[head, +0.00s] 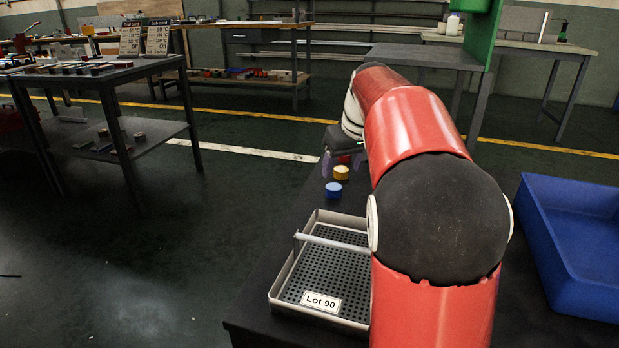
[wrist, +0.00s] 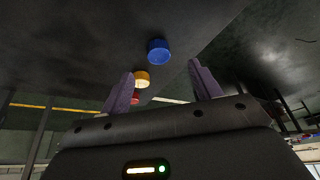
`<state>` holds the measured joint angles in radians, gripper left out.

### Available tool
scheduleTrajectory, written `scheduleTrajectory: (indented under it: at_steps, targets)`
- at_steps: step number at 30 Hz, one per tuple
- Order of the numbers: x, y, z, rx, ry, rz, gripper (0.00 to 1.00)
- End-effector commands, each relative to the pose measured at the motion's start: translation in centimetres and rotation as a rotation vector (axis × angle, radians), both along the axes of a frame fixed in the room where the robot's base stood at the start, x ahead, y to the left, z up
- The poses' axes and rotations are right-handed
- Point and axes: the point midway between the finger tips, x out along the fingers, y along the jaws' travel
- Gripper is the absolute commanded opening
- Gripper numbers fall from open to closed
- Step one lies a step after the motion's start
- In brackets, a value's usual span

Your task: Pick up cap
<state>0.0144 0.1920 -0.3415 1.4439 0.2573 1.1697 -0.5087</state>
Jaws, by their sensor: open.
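A blue cap (head: 333,190) stands on the dark table, with a yellow cap (head: 341,173) behind it. A red cap (head: 343,159) shows partly behind the yellow one, near my gripper. In the head view my gripper (head: 342,164) is partly hidden by my arm.
A perforated tray (head: 285,277) with a bar across it and a "Lot 90" label (head: 321,302) stands at the table's front, partly behind my arm. A blue bin (head: 573,190) is at right. A shelved table (head: 150,69) with small items stands at left. Open floor lies between.

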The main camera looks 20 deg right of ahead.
Motion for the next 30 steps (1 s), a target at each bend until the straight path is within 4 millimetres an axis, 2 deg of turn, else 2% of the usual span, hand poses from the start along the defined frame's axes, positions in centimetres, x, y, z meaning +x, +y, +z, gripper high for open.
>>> scheduleTrajectory:
  at_steps: [13,21,29,30]
  targets:
    - [1.8,-0.2,-3.5,-0.006,0.001,0.004,0.63]
    - [2.9,-0.1,-7.3,-0.006,0.002,0.005,0.63]
    - [3.2,-0.1,-7.6,-0.006,0.000,0.004,0.63]
    - [3.2,-0.1,-7.6,-0.006,0.000,0.004,0.60]
